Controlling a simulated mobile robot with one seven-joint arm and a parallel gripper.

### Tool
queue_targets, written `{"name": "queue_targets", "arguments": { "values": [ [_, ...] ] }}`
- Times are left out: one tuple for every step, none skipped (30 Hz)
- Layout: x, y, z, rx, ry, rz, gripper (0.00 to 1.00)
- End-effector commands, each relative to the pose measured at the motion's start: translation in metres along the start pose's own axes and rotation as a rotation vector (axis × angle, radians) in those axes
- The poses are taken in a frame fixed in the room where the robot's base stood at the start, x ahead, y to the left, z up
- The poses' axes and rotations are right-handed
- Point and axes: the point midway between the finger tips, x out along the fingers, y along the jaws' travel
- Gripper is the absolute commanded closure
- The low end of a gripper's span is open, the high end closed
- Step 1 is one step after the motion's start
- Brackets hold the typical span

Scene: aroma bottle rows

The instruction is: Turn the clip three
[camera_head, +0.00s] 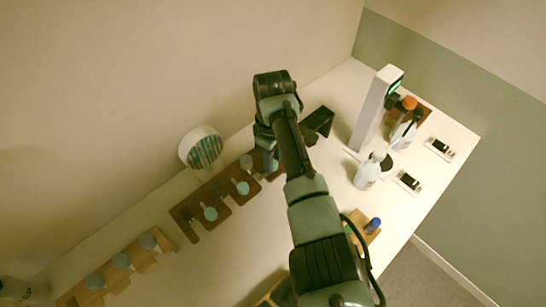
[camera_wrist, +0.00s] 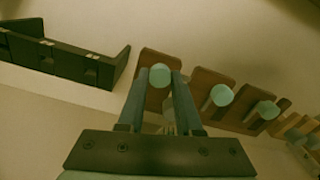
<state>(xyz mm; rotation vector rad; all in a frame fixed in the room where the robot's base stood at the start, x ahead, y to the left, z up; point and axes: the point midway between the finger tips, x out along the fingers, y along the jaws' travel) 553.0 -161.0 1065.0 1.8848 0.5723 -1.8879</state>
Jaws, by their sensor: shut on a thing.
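My gripper (camera_wrist: 160,88) shows in the wrist view with both fingers shut on the teal round-topped piece (camera_wrist: 160,75). That piece sits at the end of a brown wooden rack (camera_wrist: 193,84). Two more teal round tops, one nearer (camera_wrist: 222,95) and one farther (camera_wrist: 267,109), stand along the rack to the right. In the head view, the brown rack (camera_head: 186,211) lies by the wall and my arm's end covers its far end. I see no label marking a clip three, so I cannot tell which thing it is.
A black slotted holder (camera_wrist: 62,60) stands left of the gripper in the wrist view. A lighter wooden rack (camera_head: 113,280) is at lower left. A round striped item (camera_head: 202,148) stands behind the brown rack. A white column (camera_head: 373,108) and white bottles (camera_head: 367,174) are right.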

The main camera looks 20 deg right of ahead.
Motion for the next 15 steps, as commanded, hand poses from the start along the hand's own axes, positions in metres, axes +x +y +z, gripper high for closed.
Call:
{"name": "queue_targets", "arguments": {
  "values": [
    [-0.0011,0.0004,-0.0008,-0.011,0.003,0.001,1.0],
    [-0.0011,0.0004,-0.0008,-0.017,0.003,0.001,1.0],
    [-0.0011,0.0004,-0.0009,-0.024,0.003,0.001,1.0],
    [-0.0011,0.0004,-0.0009,-0.028,0.004,0.001,1.0],
    [-0.0011,0.0004,-0.0009,-0.032,0.004,0.001,1.0],
    [-0.0011,0.0004,-0.0009,-0.035,0.004,0.001,1.0],
    [-0.0011,0.0005,-0.0009,-0.036,0.004,0.001,1.0],
    [-0.0011,0.0005,-0.001,-0.038,0.004,0.001,1.0],
    [-0.0011,0.0005,-0.001,-0.039,0.004,0.001,1.0],
    [-0.0011,0.0005,-0.001,-0.039,0.004,0.002,1.0],
    [-0.0011,0.0005,-0.001,-0.04,0.004,0.002,1.0],
    [-0.0011,0.0005,-0.001,-0.04,0.004,0.002,1.0],
    [-0.0011,0.0005,-0.001,-0.04,0.004,0.002,1.0],
    [-0.0012,0.0005,-0.001,-0.04,0.004,0.002,1.0],
    [-0.0012,0.0005,-0.0011,-0.04,0.004,0.002,1.0]
  ]
}}
